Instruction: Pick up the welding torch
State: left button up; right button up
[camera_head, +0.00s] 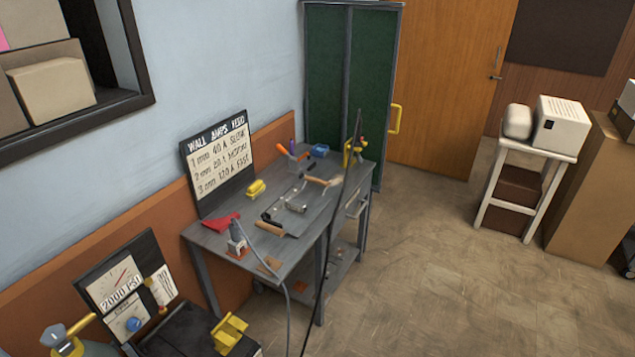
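A small upright grey piece with a reddish base (237,242) stands at the near left corner of the grey metal workbench (300,250). A grey cable (270,258) runs from it over the bench edge and down towards the floor. This may be the welding torch or its holder; it is too small to be sure. Neither of my grippers is in view.
The bench holds a red cloth (221,222), a yellow object (256,188), a dark plate (288,219) with small parts, and a sign (218,162). A dark machine (190,332) stands at the lower left.

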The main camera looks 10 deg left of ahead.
aim_at(359, 144)
jog(key=i+l, duration=0.25)
jog(key=i, duration=0.2)
jog(key=i+l, duration=0.2)
jog(key=i, duration=0.25)
jog(key=i+l, duration=0.25)
jog(key=i, duration=0.2)
jog(key=i+l, duration=0.25)
jog(key=i, duration=0.15)
jog(key=i+l, duration=0.2)
jog(key=i, duration=0.25)
jog(key=i+z, duration=0.1)
jog(key=i, duration=1.05)
